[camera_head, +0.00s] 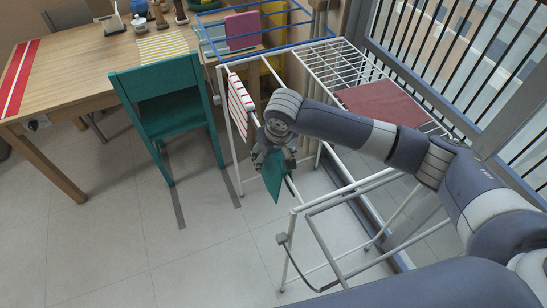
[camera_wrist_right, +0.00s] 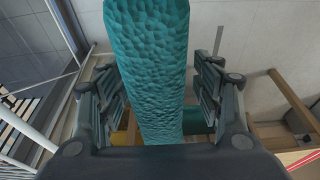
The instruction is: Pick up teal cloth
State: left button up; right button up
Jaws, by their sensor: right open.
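The teal cloth (camera_head: 274,178) hangs on the near rail of the white drying rack (camera_head: 341,188). My right gripper (camera_head: 272,157) is at the cloth and hides its upper part in the head view. In the right wrist view the textured teal cloth (camera_wrist_right: 150,70) runs between the two fingers of my right gripper (camera_wrist_right: 160,95). The fingers are apart on both sides of the cloth, with a gap to each. My left gripper does not show.
A red cloth (camera_head: 383,104) lies on the rack's right wing. A red-and-white striped cloth (camera_head: 240,104) and a pink one (camera_head: 242,30) hang farther back. A teal chair (camera_head: 162,84) and wooden table (camera_head: 95,62) stand left. A barred railing (camera_head: 460,50) is right. The front-left floor is clear.

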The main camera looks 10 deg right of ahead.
jog(key=shift+c, duration=1.3)
jog(key=c, duration=0.9)
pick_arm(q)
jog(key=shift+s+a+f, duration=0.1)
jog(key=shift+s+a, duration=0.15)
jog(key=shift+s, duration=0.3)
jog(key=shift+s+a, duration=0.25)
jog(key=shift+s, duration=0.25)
pick_arm(e)
jog(key=shift+c, duration=0.3)
jog(key=shift+r, duration=0.1)
